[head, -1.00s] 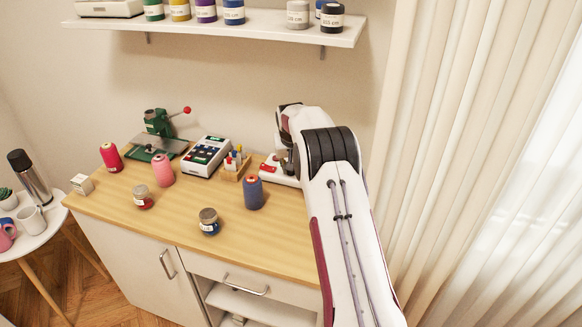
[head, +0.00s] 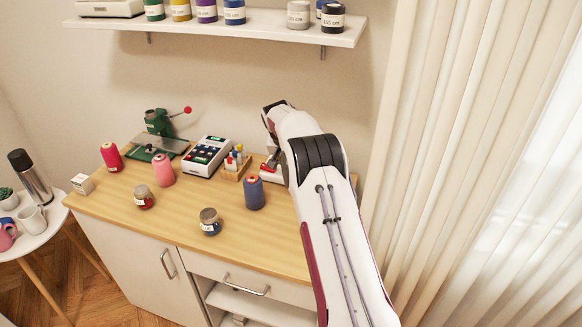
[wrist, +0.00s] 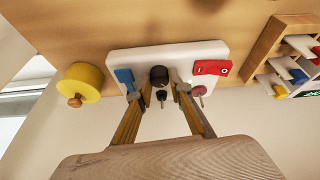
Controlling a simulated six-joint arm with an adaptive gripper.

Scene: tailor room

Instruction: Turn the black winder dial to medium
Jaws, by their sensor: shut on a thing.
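The winder is a white base (wrist: 205,50) with a blue lever on its left and a red switch (wrist: 213,67) marked O on its right in the wrist view. The black winder dial (wrist: 158,75) sits at the middle of the base. My gripper (wrist: 162,88) has its two fingers on either side of the dial and is shut on it. The dial's setting cannot be read. In the head view, the winder (head: 268,175) is at the right end of the table, and my arm hides most of it, the dial and my fingertips.
A yellow spool (wrist: 82,84) stands beside the winder in the wrist view. A wooden rack (head: 236,167) with coloured items and a keypad device (head: 208,156) are to its left. A blue thread cone (head: 254,193) stands in front.

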